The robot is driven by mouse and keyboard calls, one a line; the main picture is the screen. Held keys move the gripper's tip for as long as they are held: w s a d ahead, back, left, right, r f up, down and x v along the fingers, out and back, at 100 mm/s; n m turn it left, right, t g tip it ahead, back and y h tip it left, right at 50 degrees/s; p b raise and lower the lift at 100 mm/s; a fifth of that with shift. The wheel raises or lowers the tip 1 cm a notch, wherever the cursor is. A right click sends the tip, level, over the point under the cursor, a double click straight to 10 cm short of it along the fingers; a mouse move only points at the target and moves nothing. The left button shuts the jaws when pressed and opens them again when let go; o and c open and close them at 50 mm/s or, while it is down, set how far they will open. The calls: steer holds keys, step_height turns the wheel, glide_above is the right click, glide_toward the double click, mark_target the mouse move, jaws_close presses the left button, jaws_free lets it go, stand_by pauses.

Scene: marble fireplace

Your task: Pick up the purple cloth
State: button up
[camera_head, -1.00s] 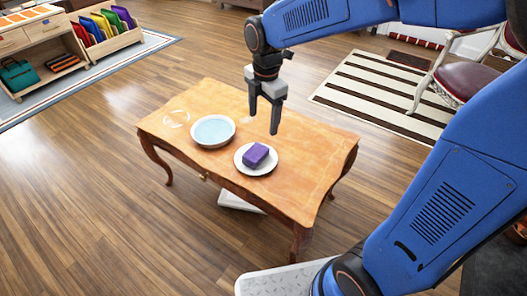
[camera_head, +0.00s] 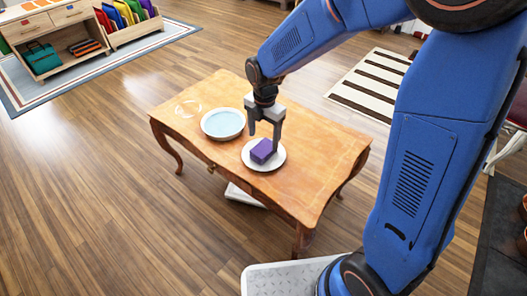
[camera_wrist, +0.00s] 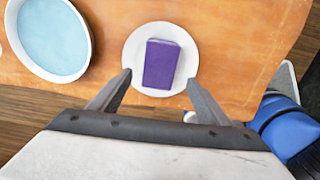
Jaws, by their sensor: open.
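The purple cloth (camera_head: 263,151) is a folded block lying on a white plate (camera_head: 277,164) on the wooden table. In the wrist view the cloth (camera_wrist: 161,64) lies on the plate (camera_wrist: 133,50) beyond the fingertips, roughly in line with the space between them. My gripper (camera_head: 264,143) points down above the plate, close to the cloth. In the wrist view its two fingers (camera_wrist: 160,78) are apart with nothing between them. Whether a fingertip touches the plate is unclear.
A white bowl with light blue inside (camera_head: 222,124) stands left of the plate. A clear round glass item (camera_head: 188,108) is at the table's left end. The right part of the wooden table (camera_head: 325,150) is bare. A shelf with colored folders (camera_head: 125,17) stands far left.

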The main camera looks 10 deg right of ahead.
mark_target(264, 148)
steer(key=shift+w+f, duration=0.2)
steer(key=shift+f, duration=1.65)
steer(key=shift+w+f, duration=0.15)
steer(key=shift+f, duration=1.65)
steer(key=c, duration=1.2)
steer(key=shift+c, duration=0.2)
steer(key=shift+r, duration=0.15)
step_height(264, 148, up, 10)
steer(key=shift+f, duration=0.1)
